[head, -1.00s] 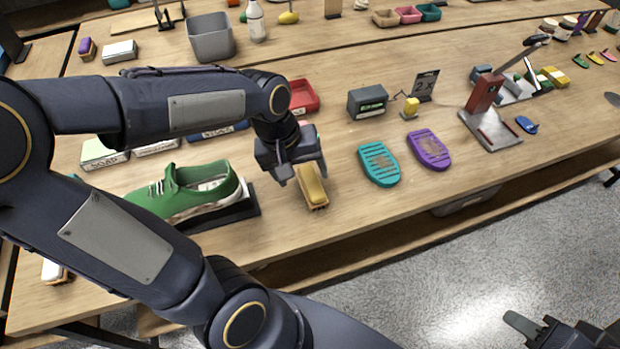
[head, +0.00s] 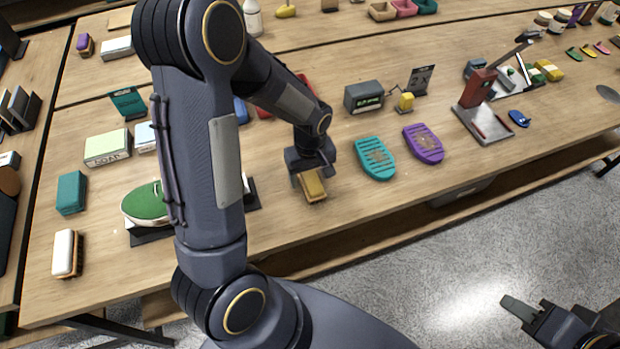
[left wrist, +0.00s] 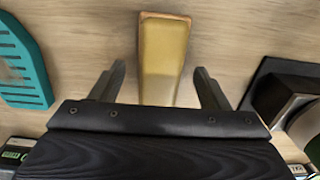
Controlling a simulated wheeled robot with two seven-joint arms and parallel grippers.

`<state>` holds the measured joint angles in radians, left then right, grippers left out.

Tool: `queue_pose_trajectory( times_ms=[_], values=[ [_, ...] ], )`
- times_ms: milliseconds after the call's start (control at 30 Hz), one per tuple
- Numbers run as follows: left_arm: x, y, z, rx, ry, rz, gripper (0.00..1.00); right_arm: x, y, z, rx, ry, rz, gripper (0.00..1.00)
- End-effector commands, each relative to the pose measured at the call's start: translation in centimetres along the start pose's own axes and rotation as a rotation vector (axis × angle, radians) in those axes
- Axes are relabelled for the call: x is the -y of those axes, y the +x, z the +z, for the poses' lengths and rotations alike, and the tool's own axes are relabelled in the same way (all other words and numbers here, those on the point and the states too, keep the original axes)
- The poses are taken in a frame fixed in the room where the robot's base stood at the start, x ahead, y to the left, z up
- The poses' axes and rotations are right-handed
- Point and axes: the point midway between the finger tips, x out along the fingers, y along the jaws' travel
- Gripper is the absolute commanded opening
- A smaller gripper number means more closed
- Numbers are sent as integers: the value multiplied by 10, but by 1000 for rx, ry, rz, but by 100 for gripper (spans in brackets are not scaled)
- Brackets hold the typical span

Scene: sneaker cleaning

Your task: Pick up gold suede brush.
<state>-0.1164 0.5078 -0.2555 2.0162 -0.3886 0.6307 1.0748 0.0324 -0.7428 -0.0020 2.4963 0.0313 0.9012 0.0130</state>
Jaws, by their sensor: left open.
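The gold suede brush (head: 313,186) lies on the wooden table near its front edge, in the middle of the head view. In the left wrist view the brush (left wrist: 164,55) points away from me, its near end hidden by my gripper body. My left gripper (head: 311,181) is directly over the brush. In the left wrist view its open fingers (left wrist: 158,85) stand on both sides of the brush, with a gap at each side. My right gripper (head: 520,312) shows at the lower right, away from the table; its jaw state is unclear.
A teal shoe-shaped pad (head: 375,158) and a purple one (head: 424,143) lie right of the brush. A green sneaker (head: 146,204) on a dark stand is to the left, partly behind my left arm. A white-topped brush (head: 65,253) lies at the front left.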

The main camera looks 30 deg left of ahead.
Motion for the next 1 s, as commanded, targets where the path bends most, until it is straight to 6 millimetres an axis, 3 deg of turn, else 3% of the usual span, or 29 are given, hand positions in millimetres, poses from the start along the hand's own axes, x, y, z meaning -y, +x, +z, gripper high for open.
queue_pose_trajectory(
  times_ms=[267,667,1000],
  values=[
    [0,4,0,0,1,1,69,0,0,0,0,0,0,36],
    [0,4,0,0,1,2,19,0,0,0,0,0,0,36],
    [-1,-1,0,-2,1,3,19,0,0,0,0,0,0,36]
  ],
)
